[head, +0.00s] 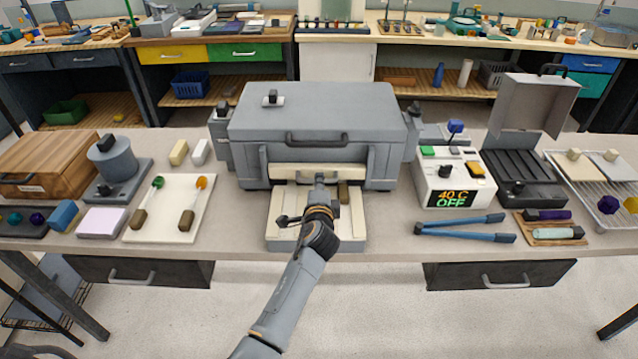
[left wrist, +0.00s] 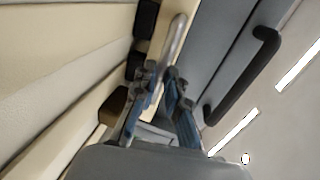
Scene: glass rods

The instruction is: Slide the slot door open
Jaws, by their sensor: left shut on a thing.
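A large grey furnace-like box (head: 320,115) stands at the middle of the table. A pale cream slot door (head: 290,172) shows low on its front, with part of it hidden behind my gripper. My left gripper (head: 320,181) is at the middle of this front. In the left wrist view my left gripper (left wrist: 165,82) is shut on a light metal bar handle (left wrist: 175,38), which I take to be the door's. The fingers cover its lower end. How far the door is open cannot be told. My right gripper is not in view.
A black lid handle (head: 317,139) juts out above the slot. A cream tray base (head: 283,225) lies below, with a brown block (head: 343,192) beside my gripper. A controller reading OFF (head: 446,180) and blue tongs (head: 465,226) lie right; a white board (head: 170,212) lies left.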

